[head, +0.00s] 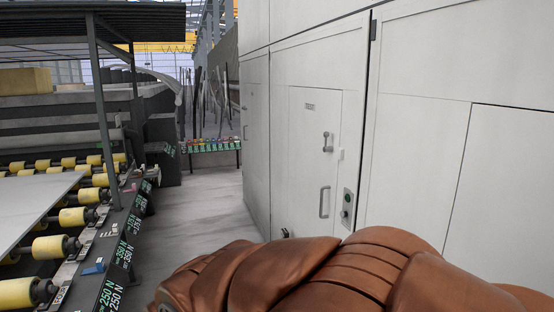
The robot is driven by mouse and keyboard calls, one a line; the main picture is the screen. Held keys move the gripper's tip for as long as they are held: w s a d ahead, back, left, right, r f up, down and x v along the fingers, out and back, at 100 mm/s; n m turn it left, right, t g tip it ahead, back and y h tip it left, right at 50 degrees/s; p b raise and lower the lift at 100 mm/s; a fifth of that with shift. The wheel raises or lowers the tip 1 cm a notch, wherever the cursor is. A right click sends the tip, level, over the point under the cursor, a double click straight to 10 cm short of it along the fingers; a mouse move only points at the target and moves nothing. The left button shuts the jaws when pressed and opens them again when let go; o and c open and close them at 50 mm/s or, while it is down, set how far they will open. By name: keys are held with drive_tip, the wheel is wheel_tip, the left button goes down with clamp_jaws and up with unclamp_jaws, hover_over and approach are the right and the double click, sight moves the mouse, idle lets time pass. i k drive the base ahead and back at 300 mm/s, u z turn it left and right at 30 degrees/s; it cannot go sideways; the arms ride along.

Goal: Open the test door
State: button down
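A white door (306,165) with a small dark label (308,106) near its top is set in the white wall on the right; the label is too small to read for sure. It looks shut and flush with the wall. It has a lever-like handle (327,142) at upper right and a pull handle (324,202) lower down. A control plate (347,209) with a green spot sits just right of it. My brown-covered arm fills the bottom foreground and hides the wall's lower part. My gripper cannot be made out.
A roller conveyor (75,217) with yellow rollers and a pale slab (35,205) runs along the left. A grey floor aisle (205,205) lies open between it and the wall. A low rack (210,145) with coloured items crosses its far end.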

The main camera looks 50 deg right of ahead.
sight(313, 173)
drive_tip(key=z, duration=0.3)
drive_tip(key=i, duration=1.85)
drive_tip(key=z, duration=1.75)
drive_tip(key=i, duration=1)
drive_tip(key=u, duration=0.7)
drive_tip(key=k, duration=0.55)
drive_tip(key=u, duration=0.2)
